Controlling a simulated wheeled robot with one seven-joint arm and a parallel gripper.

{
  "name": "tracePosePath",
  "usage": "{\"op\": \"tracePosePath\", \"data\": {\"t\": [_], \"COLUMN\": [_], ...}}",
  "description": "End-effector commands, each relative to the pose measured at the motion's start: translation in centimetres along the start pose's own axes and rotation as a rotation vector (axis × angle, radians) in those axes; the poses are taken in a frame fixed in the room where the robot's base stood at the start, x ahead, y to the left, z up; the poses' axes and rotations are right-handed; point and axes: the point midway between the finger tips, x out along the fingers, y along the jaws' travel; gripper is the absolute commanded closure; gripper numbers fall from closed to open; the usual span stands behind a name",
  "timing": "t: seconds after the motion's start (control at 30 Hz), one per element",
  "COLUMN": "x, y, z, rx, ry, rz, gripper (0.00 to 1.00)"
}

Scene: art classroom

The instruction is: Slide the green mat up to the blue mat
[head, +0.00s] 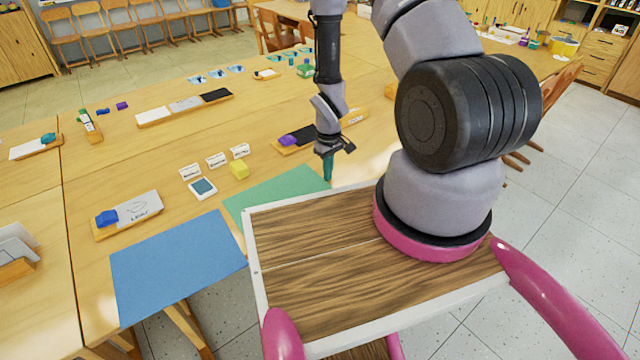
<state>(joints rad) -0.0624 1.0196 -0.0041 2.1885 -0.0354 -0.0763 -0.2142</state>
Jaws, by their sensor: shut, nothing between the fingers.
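The blue mat (175,265) lies flat at the table's front edge, left of my body. The green mat (268,192) lies flat to its right, its lower part hidden behind my wooden-topped base. Their facing edges are close at the back corner, with a thin strip of table showing between them that widens toward the front. My gripper (328,176) points down at the right end of the green mat, its teal fingers shut with nothing between them. I cannot tell whether the fingertips touch the mat or hover just above it.
A tray with a blue object (107,217) sits behind the blue mat. A tray with a purple block (289,140) is behind the green mat.

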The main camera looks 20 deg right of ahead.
Motion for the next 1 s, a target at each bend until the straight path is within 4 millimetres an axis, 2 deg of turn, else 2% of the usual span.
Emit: {"op": "tracePosePath", "data": {"t": [0.27, 1.0], "x": [-0.06, -0.04], "y": [-0.60, -0.55], "z": [-0.03, -0.03], "rx": [-0.001, 0.000], "ry": [0.000, 0.000], "rz": [0.000, 0.000], "gripper": [1.00, 1.00]}}
